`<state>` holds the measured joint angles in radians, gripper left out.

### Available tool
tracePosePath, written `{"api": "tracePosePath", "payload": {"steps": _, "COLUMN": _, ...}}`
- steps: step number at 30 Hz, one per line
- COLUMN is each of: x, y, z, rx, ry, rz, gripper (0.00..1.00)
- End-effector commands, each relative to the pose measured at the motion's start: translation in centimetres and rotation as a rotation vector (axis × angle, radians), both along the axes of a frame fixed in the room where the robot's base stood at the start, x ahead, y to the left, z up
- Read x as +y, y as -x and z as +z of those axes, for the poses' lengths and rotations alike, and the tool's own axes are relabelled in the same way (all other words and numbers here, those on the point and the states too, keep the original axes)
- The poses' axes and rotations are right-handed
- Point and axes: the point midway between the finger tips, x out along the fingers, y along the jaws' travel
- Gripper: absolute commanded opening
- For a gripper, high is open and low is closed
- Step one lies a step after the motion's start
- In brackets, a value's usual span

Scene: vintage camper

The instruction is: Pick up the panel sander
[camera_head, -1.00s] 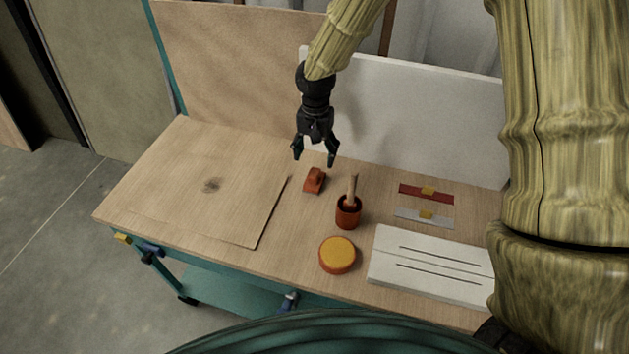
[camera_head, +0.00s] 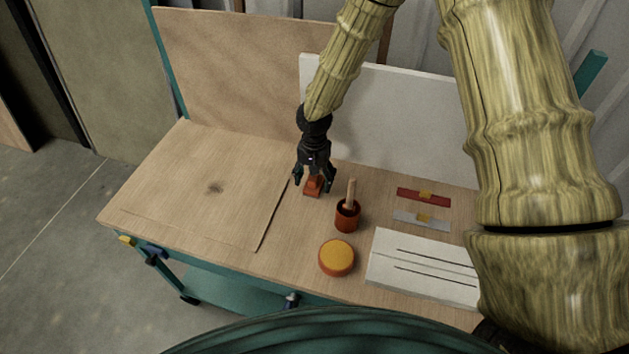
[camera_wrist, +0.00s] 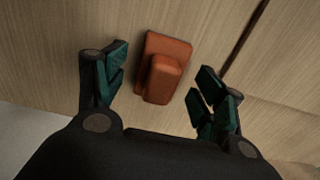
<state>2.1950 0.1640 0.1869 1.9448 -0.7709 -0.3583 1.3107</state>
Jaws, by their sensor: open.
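The panel sander looks like a small orange-red block with a raised grip (camera_head: 313,187). It lies on the wooden workbench near the back, right of the thin wooden panel. In the wrist view the sander (camera_wrist: 165,68) sits between and a little beyond my fingertips, with bare wood on both sides of it. My gripper (camera_head: 314,182) is open, pointing down over the sander; in the wrist view my gripper (camera_wrist: 157,83) shows both fingers apart and nothing held. In the head view the gripper partly hides the sander.
A red cup with a wooden handle in it (camera_head: 347,215) stands close by on the right. A round orange-yellow pad (camera_head: 337,258), a white slotted board (camera_head: 420,268) and two flat red and grey tools (camera_head: 424,197) lie further right. A white upright board (camera_head: 395,115) stands behind.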

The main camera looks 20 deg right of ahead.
Motion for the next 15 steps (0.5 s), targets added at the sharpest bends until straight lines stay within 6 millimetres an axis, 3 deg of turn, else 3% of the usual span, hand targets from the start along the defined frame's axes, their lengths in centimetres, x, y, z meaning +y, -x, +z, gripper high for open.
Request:
{"api": "tracePosePath", "payload": {"steps": 12, "x": 0.02, "y": 0.03, "z": -1.02, "rx": 0.000, "ry": 0.000, "rz": 0.000, "gripper": 0.70}}
{"api": "tracePosePath", "payload": {"steps": 13, "x": 0.02, "y": 0.03, "z": -1.02, "rx": 0.000, "ry": 0.000, "rz": 0.000, "gripper": 0.68}}
{"api": "tracePosePath", "payload": {"steps": 15, "x": 0.01, "y": 0.04, "z": -1.01, "rx": 0.000, "ry": 0.000, "rz": 0.000, "gripper": 0.55}}
